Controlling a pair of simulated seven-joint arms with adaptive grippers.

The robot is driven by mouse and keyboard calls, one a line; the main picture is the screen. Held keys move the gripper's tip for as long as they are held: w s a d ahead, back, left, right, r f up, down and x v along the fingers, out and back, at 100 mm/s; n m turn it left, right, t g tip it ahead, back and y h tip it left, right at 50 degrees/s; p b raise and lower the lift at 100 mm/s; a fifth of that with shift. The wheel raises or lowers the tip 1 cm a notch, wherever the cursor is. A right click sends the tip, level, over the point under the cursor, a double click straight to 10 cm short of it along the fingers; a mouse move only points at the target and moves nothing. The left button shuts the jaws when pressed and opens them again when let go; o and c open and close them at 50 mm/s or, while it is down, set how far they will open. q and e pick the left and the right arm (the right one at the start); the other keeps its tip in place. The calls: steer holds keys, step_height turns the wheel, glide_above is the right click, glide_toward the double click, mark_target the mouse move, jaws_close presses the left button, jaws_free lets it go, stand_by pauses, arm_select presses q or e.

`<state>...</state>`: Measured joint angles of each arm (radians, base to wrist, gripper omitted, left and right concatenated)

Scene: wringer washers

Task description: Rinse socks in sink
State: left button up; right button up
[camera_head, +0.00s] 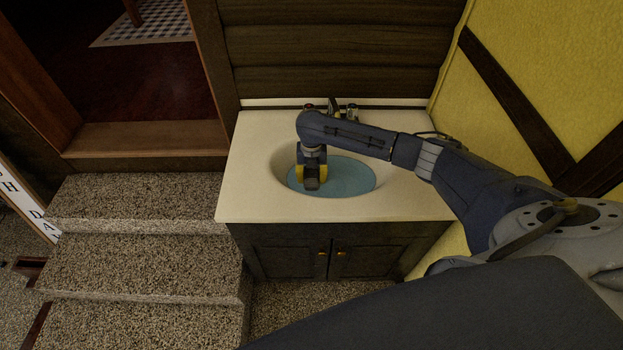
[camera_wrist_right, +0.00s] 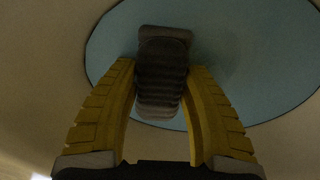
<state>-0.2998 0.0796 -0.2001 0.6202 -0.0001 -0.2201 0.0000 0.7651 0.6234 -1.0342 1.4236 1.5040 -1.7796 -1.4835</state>
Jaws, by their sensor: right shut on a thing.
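My right gripper (camera_head: 312,177) points down into the oval sink (camera_head: 283,160) from above. It is shut on a dark grey, ribbed sock (camera_head: 311,184), with the yellow fingers on either side of it. In the right wrist view the sock (camera_wrist_right: 162,75) sits between the fingertips of the gripper (camera_wrist_right: 161,80), over the blue water (camera_wrist_right: 235,60) in the basin. I cannot tell how deep the sock is in the water. My left gripper is not in view.
The sink is set in a cream countertop (camera_head: 420,205) over a dark cabinet (camera_head: 335,252). The tap (camera_head: 334,106) stands behind the basin. Speckled steps (camera_head: 140,205) are at the left, and a yellow wall (camera_head: 560,60) is at the right.

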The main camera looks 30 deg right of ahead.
steer(key=shift+f, duration=0.45)
steer(key=shift+r, duration=0.1)
steer(key=shift+r, duration=0.8)
steer(key=shift+f, duration=0.9)
steer(key=shift+r, duration=0.1)
